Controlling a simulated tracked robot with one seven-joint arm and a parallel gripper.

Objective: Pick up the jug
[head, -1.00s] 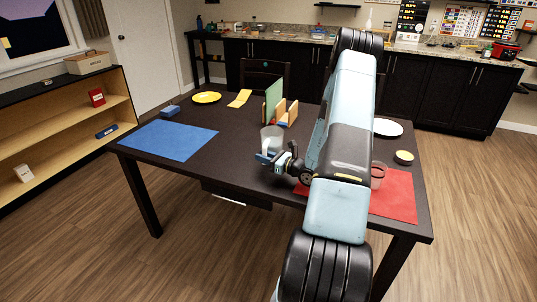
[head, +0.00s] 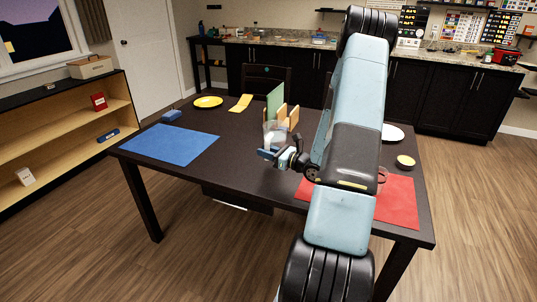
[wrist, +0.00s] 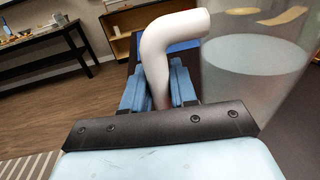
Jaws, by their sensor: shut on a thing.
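The jug (head: 275,130) is a clear, whitish vessel over the middle of the dark table. In the wrist view its translucent body (wrist: 255,85) fills the right side, with what looks like a pale fill line inside. Its thick white curved handle (wrist: 172,32) runs down between the blue finger pads. My gripper (wrist: 158,88) is shut on this handle, to the left of the jug's body. In the head view my gripper (head: 277,154) is at the jug's near lower side. The jug looks about upright. My arm hides part of the table to its right.
A rack with a green board (head: 275,101) and wooden pieces stands just behind the jug. A blue mat (head: 170,145) lies left and a red mat (head: 396,205) right. A yellow plate (head: 208,101), yellow cloth (head: 241,103), white plate (head: 392,133) and small yellow-topped bowl (head: 405,162) are also on the table (head: 235,165).

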